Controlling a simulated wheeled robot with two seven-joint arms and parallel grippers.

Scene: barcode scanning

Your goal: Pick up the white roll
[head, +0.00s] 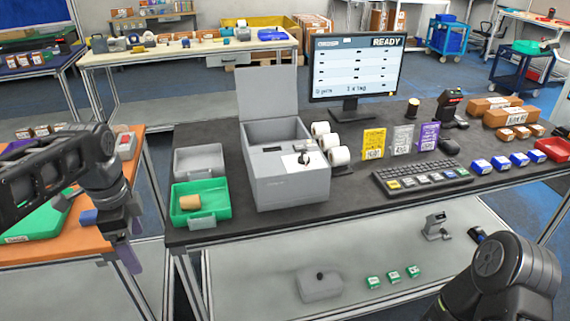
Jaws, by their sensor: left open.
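Three white rolls lie in a slanting row on the dark table, just right of the grey label printer (285,172): a back white roll (320,128), a middle white roll (328,141) and a front white roll (339,156). The printer's lid stands open, with a pale part showing on its top. My left gripper (130,245) is open and empty, pointing down off the table's left edge, well away from the rolls. My right arm comes in at the lower right, but its gripper is not seen.
A green tray (218,193) with a tan roll (190,202) and a grey tray (199,161) stand left of the printer. A monitor (356,68) stands behind the rolls.

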